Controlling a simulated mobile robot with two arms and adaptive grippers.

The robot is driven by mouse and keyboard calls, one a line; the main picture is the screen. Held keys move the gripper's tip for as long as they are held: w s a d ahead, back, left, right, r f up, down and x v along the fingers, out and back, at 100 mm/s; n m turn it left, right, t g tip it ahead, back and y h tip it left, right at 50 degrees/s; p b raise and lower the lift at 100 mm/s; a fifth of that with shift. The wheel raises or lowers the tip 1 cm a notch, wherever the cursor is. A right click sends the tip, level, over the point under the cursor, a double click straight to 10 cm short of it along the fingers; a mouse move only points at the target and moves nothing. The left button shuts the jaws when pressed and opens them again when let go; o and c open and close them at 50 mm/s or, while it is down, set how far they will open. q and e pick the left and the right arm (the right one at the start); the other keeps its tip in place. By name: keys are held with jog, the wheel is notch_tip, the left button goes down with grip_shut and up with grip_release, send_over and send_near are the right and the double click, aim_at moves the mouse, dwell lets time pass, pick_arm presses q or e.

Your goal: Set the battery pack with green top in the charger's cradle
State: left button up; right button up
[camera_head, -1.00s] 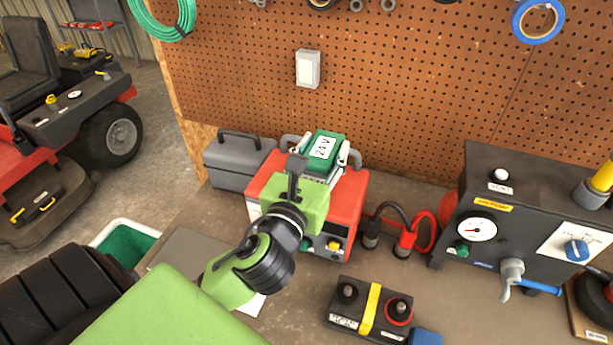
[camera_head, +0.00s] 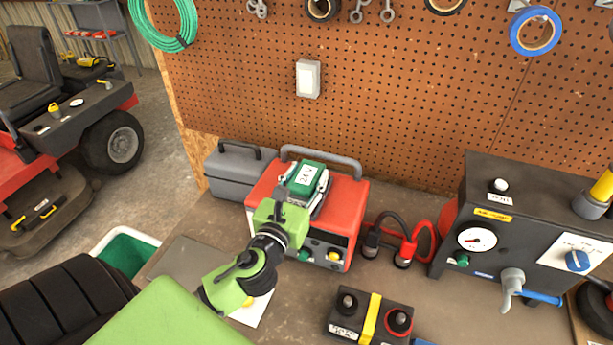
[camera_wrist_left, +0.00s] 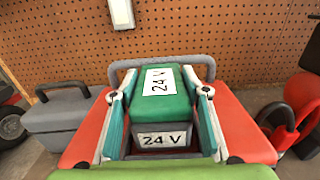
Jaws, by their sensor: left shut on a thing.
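The battery pack with green top (camera_head: 304,178) carries a white "24 V" label. In the left wrist view the pack (camera_wrist_left: 172,108) sits between the two fingers of my left gripper (camera_wrist_left: 158,110), which is shut on its sides. My left gripper (camera_head: 305,188) reaches over the red charger (camera_head: 347,205) from the front. The pack is at the top of the charger, in front of its grey handle. My gripper and wrist hide the cradle, so I cannot tell if the pack is fully seated. My right gripper is not in view.
A grey toolbox (camera_head: 228,175) stands left of the charger. Black and red cable clamps (camera_head: 403,250) lie to its right. A black battery (camera_head: 368,318) with a yellow strap stands in front, and a dark gauge unit (camera_head: 500,230) at right. The pegboard (camera_head: 400,100) rises behind.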

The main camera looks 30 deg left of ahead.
aim_at(297, 194)
pick_arm(q)
jog(key=o, duration=1.7)
jog(key=shift+f, duration=0.1)
jog(key=shift+r, duration=0.2)
jog(key=shift+s+d+f, duration=0.1)
jog(key=shift+s+f, duration=0.1)
jog(key=shift+s, duration=0.1)
jog(key=b+v, duration=0.3)
jog(key=v, duration=0.7)
jog(key=shift+s+r, duration=0.2)
jog(key=shift+s, duration=0.5)
